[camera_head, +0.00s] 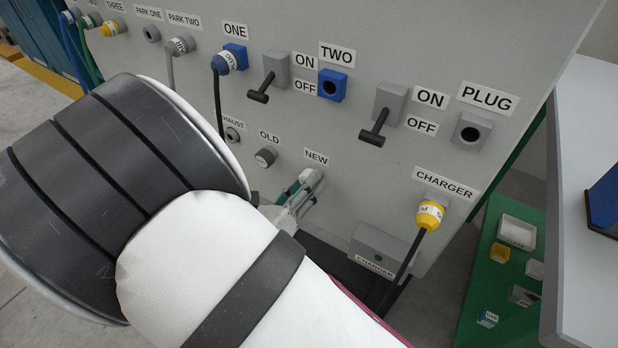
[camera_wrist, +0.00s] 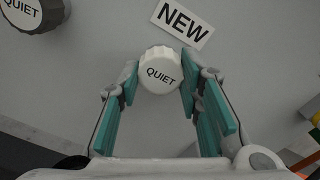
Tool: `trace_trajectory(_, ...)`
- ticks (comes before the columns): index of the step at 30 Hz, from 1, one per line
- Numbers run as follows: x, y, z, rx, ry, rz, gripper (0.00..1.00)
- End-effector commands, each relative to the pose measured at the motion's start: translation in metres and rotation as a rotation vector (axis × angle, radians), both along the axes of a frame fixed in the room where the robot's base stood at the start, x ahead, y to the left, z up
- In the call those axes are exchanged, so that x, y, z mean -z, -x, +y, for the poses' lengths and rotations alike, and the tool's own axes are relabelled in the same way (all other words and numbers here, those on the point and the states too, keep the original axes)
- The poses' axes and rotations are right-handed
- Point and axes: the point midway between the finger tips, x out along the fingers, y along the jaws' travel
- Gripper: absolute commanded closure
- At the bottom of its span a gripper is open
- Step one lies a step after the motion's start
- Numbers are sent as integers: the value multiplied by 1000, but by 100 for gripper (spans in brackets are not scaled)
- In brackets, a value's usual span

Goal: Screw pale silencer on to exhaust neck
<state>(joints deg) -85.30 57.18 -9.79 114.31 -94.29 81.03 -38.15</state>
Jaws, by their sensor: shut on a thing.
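The pale silencer (camera_wrist: 158,72) is a white round cap marked QUIET, beside the NEW label in the wrist view. My gripper (camera_wrist: 160,80) is shut on it, with one teal-padded finger on each side. In the head view my gripper (camera_head: 300,190) is at the panel just below the NEW label, and the silencer is mostly hidden there. The exhaust neck (camera_head: 232,134) is a small grey round fitting to the upper left, under a partly hidden EXHAUST label. A darker grey silencer (camera_head: 265,157) sits under the OLD label between them; it also shows in the wrist view (camera_wrist: 32,12), marked QUIET.
Two levers (camera_head: 262,92) (camera_head: 376,130) stick out above. A blue plug (camera_head: 225,62) with a hanging cable is above the exhaust neck. A yellow charger plug (camera_head: 429,215) and its cable are to the right. A green shelf (camera_head: 480,275) with small trays is at lower right.

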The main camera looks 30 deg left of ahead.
Motion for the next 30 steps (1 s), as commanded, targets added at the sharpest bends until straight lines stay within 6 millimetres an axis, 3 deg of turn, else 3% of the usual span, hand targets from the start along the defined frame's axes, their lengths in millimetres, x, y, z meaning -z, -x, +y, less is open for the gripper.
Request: trace_trajectory(30, 0, 12, 1, 1, 0, 0, 100)
